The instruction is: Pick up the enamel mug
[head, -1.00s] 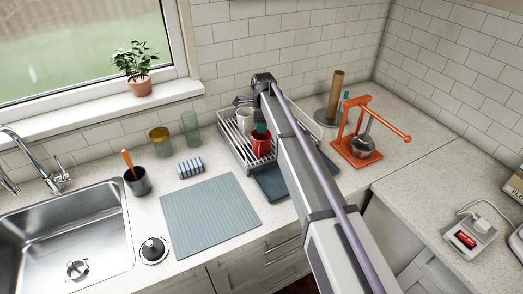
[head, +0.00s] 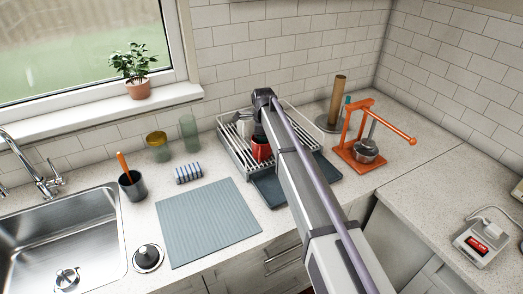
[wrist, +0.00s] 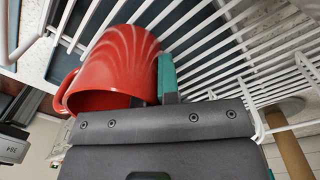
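A red mug (head: 261,149) with a handle is in the white wire dish rack (head: 226,143); a pale mug (head: 245,129) stands behind it. I cannot tell from the finish which is enamel. In the wrist view the red mug (wrist: 118,62) is large and close, its opening towards my gripper and its handle to the left. One teal finger of my gripper (wrist: 167,78) is right beside the mug's right wall. The other finger is not clearly visible, so I cannot tell whether the wall is clamped. In the head view my arm hides the fingers.
A blue-grey drip tray (head: 270,190) lies at the rack's front. A paper towel holder (head: 338,95) and an orange press (head: 360,145) stand to the right. A grey mat (head: 208,222), striped sponge (head: 188,173) and glasses (head: 188,132) are to the left.

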